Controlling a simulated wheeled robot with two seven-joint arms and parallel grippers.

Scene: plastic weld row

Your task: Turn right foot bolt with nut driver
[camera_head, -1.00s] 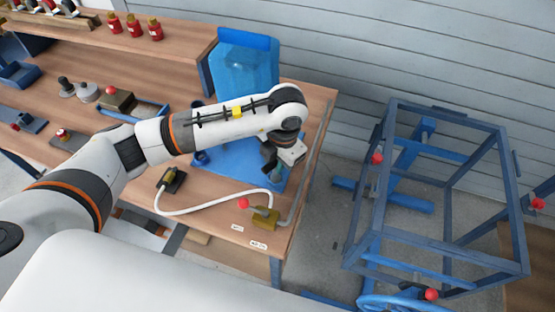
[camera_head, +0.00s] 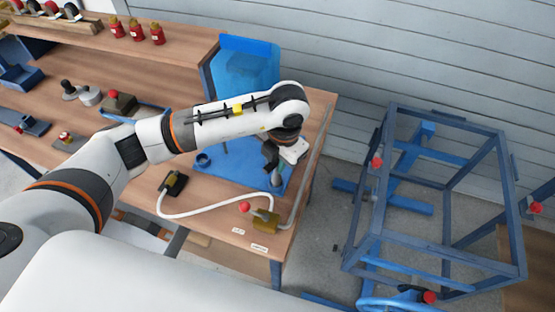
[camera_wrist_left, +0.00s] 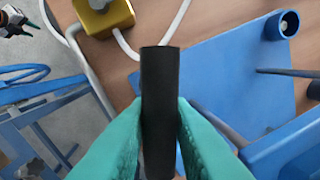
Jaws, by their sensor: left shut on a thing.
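My left gripper (camera_head: 272,168) is low over the blue plate (camera_head: 232,165) at the right end of the bench. In the left wrist view its teal fingers (camera_wrist_left: 160,105) are shut on a black cylinder, which looks like the nut driver's handle (camera_wrist_left: 158,75). The driver's far end is hidden. The blue plate (camera_wrist_left: 225,85) lies below it, with a short blue ring (camera_wrist_left: 282,24) on its corner. I cannot make out the right foot bolt. A white and dark shape in the wrist view's upper left corner looks like my right gripper (camera_wrist_left: 14,24), too small to read.
A brass block with a red knob (camera_head: 264,220) and a white hose (camera_head: 200,214) lie at the bench front. A tall blue panel (camera_head: 245,70) stands behind the plate. A blue frame cart (camera_head: 440,250) with red knobs stands to the right, across a floor gap.

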